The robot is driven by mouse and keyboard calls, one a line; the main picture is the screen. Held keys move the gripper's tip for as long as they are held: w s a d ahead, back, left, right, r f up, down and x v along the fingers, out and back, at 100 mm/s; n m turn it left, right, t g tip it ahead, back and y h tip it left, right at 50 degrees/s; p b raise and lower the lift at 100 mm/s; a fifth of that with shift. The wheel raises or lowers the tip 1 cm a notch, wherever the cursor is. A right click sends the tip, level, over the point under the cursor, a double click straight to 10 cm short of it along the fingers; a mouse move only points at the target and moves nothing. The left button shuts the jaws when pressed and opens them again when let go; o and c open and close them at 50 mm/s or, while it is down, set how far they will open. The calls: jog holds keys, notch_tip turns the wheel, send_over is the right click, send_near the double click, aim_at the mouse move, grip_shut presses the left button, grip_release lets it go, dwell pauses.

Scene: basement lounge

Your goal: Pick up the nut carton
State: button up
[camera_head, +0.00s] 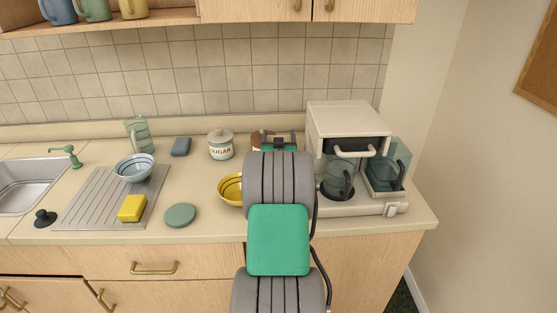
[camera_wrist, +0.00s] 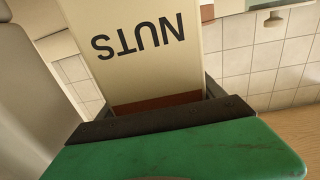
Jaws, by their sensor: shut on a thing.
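The nut carton (camera_wrist: 140,50) fills the upper middle of the wrist view. It is cream with "NUTS" in dark letters, upside down in that picture, and has a brown band at its near end. My gripper (camera_wrist: 157,103) is shut on it, with the carton between the fingers. In the head view my gripper (camera_head: 279,141) is over the back of the counter, and my own arm blocks most of the view there. I cannot tell from that view whether the carton touches the counter.
A sugar canister (camera_head: 221,146) stands left of my gripper, and a yellow bowl (camera_head: 230,188) sits beside my arm. A coffee maker (camera_head: 347,124) with a glass jug (camera_head: 339,178) is close on the right. A green disc (camera_head: 180,215) lies on the front counter.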

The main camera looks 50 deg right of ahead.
jog(key=shift+r, duration=0.1)
jog(key=c, duration=1.4)
